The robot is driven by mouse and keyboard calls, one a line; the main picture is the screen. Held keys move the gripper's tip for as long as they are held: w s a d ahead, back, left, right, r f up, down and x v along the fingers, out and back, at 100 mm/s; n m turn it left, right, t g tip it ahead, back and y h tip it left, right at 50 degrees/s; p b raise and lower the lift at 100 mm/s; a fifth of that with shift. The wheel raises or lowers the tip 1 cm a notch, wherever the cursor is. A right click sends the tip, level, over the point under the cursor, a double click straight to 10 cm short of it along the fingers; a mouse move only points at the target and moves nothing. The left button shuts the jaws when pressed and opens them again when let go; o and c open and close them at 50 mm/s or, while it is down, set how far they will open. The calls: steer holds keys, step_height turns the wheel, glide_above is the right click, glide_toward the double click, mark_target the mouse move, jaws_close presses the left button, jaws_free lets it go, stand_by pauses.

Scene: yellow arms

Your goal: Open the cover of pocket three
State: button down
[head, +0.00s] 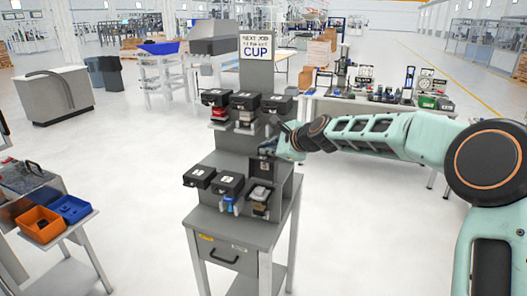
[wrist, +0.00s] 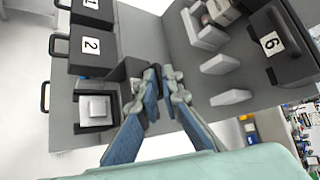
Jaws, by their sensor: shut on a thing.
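A grey stand (head: 213,220) carries two rows of pockets with black covers. In the lower row, the covers marked 1 (wrist: 92,5) and 2 (wrist: 91,45) are down. The third pocket (wrist: 80,108), at the right end in the head view, is uncovered and a pale square block (wrist: 97,108) shows inside. Its black cover (head: 260,176) stands raised at the back of the pocket; it also shows in the wrist view (wrist: 126,72). My gripper (wrist: 155,80) is shut at the raised cover's edge, and its fingers hide the exact contact.
The upper row has several covered pockets, including one marked 6 (wrist: 272,43), close above my gripper. Orange (head: 42,224) and blue (head: 70,208) bins sit at left. Open floor surrounds the stand.

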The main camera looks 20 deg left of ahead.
steer(key=shift+w+d+r, duration=0.1)
steer(key=shift+w+r, duration=0.1)
steer(key=shift+w, duration=0.65)
steer(key=shift+w+r, duration=0.1)
steer(key=c, duration=2.1)
jaws_free()
steer(key=shift+d, duration=0.1)
steer(key=v, duration=1.2)
